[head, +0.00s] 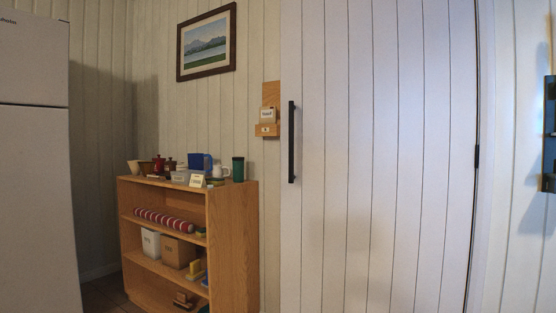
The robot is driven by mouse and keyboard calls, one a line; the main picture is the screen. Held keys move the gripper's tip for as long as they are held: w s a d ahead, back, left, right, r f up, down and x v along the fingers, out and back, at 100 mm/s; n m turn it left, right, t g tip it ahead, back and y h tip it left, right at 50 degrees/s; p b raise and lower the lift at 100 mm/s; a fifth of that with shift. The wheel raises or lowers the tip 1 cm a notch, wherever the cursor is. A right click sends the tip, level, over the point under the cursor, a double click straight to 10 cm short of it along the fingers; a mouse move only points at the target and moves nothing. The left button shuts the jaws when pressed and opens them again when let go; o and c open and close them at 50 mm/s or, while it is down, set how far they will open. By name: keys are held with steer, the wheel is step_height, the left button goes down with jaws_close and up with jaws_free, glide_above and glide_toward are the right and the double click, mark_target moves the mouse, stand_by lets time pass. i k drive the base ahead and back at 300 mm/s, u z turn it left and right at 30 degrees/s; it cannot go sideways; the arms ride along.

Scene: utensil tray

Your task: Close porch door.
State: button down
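A tall white plank door (375,160) fills the middle and right of the head view. Its black vertical bar handle (291,142) is near its left edge. A narrow dark line with a small dark hinge-like piece (476,156) runs down its right edge. The door's bottom is out of view, and I cannot tell from this angle whether it sits in its frame or stands open against the wall. My gripper is not in view. A soft shadow falls on the lower part of the door.
A wooden shelf unit (232,240) with jars, boxes and a striped roll stands left of the door. A white fridge (35,160) is at far left. A framed picture (206,42) and wooden wall holder (270,108) hang above. A black fitting (549,135) is at far right.

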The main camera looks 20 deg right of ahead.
mark_target(380, 151)
steer(key=z, duration=0.25)
steer(key=i, duration=0.65)
steer(key=z, duration=0.5)
